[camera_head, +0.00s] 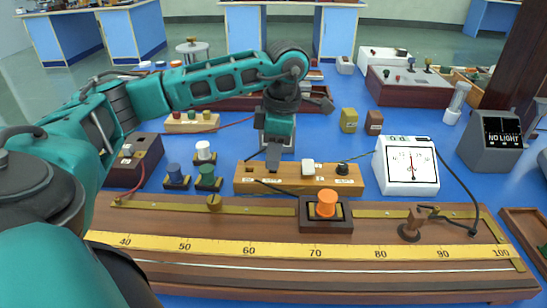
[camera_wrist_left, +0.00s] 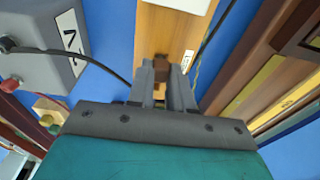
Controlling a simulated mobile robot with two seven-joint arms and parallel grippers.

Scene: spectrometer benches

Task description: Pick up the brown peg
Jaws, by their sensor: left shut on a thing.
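My left gripper (camera_head: 273,162) reaches down over the left part of the long wooden block (camera_head: 238,186). In the left wrist view my left gripper (camera_wrist_left: 161,75) is shut on a small brown peg (camera_wrist_left: 161,68), which sits between the fingertips. The same wooden block (camera_wrist_left: 165,20) lies just beyond the fingertips in that view. I cannot tell whether the peg is seated in the block or just above it. In the head view the peg is hidden by the fingers. My right gripper is out of view.
On the block stand a white cap (camera_head: 308,167) and a dark plug (camera_head: 342,168) with a lead. A white meter (camera_head: 407,165) stands close to its right. Green and blue terminals (camera_head: 207,174) stand to its left. A long scale board (camera_head: 280,268) fills the front.

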